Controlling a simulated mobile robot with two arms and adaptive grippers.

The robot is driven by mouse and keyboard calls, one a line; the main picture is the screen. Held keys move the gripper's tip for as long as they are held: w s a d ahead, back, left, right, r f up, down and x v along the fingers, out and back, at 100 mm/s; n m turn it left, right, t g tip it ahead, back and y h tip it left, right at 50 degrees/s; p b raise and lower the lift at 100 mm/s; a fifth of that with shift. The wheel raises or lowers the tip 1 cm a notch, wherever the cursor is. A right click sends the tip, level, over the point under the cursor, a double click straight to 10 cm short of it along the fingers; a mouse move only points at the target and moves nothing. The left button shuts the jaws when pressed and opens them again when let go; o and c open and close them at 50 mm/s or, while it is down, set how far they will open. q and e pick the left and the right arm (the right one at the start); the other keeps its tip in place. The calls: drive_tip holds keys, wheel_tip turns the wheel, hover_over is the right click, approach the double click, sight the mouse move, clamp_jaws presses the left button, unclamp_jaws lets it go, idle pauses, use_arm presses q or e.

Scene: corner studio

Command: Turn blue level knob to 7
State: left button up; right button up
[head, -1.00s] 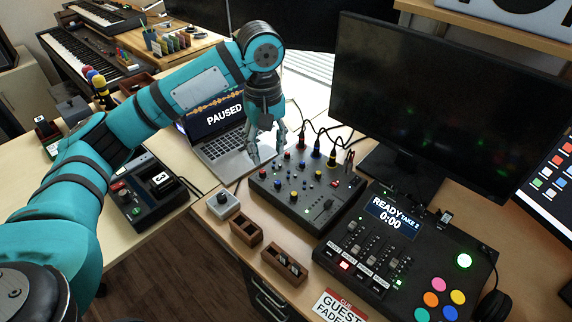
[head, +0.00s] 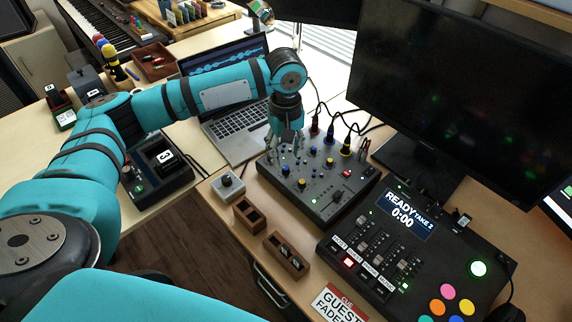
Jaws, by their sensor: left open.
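The black mixer (head: 330,205) stands on the desk in the head view, with several small knobs. My left gripper (head: 284,150) points down over the mixer's back left part, open, fingers apart. Its fingers hide part of the panel there; whether they touch a knob is unclear. My right gripper is not in view.
A laptop (head: 238,120) stands behind left of the mixer. Cables (head: 335,118) plug in at its back. A grey box with a knob (head: 227,184) and wooden holders (head: 287,253) lie in front left. A fader console (head: 410,250) and a monitor (head: 450,100) stand right.

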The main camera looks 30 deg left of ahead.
sight(286, 167)
use_arm(q)
wheel_tip(286, 167, down, 5)
drive_tip(key=shift+f, duration=0.15)
clamp_jaws()
idle(0.4)
